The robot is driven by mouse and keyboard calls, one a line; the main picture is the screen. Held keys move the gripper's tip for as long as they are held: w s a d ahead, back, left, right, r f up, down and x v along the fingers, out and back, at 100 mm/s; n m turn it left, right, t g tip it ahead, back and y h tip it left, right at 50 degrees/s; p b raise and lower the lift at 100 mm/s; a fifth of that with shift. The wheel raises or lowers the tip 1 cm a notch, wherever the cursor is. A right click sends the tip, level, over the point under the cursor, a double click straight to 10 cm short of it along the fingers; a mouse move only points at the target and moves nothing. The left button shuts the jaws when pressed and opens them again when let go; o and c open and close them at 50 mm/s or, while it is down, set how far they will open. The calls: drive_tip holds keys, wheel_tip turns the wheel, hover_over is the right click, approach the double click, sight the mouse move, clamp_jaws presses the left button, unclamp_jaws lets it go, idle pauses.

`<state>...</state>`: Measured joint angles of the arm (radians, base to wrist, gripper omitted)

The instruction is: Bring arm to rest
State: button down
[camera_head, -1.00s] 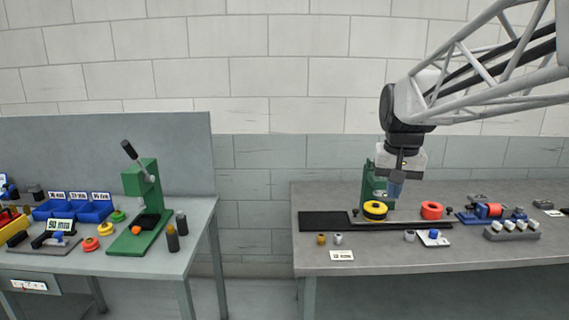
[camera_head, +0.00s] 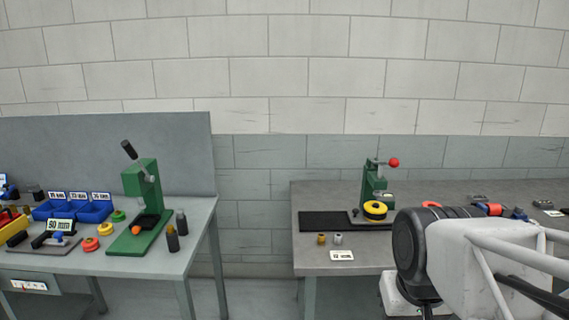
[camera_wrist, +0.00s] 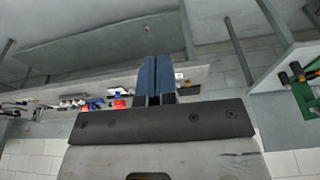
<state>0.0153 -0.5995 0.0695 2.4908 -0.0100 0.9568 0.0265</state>
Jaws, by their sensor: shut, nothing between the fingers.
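In the wrist view my gripper (camera_wrist: 159,80) shows as two blue fingers side by side, closed together with nothing between them. In the head view my arm is low at the right, in front of the right bench (camera_head: 330,265). My gripper's fingers are out of sight there, below the picture or behind the arm. The arm hides much of the bench's right half. A yellow ring-shaped carrier (camera_head: 375,208) sits on the dark track by a small green press (camera_head: 374,182) with a red knob.
The left bench (camera_head: 190,235) holds a larger green press (camera_head: 143,200), blue bins (camera_head: 95,211) and several coloured rings. A gap separates the benches. Two small bushings (camera_head: 329,239) and a label card (camera_head: 342,256) lie near the right bench's front edge.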

drive_tip(key=shift+s+a+f, duration=0.1)
drive_tip(key=shift+s+f, duration=0.65)
drive_tip(key=shift+s, duration=0.3)
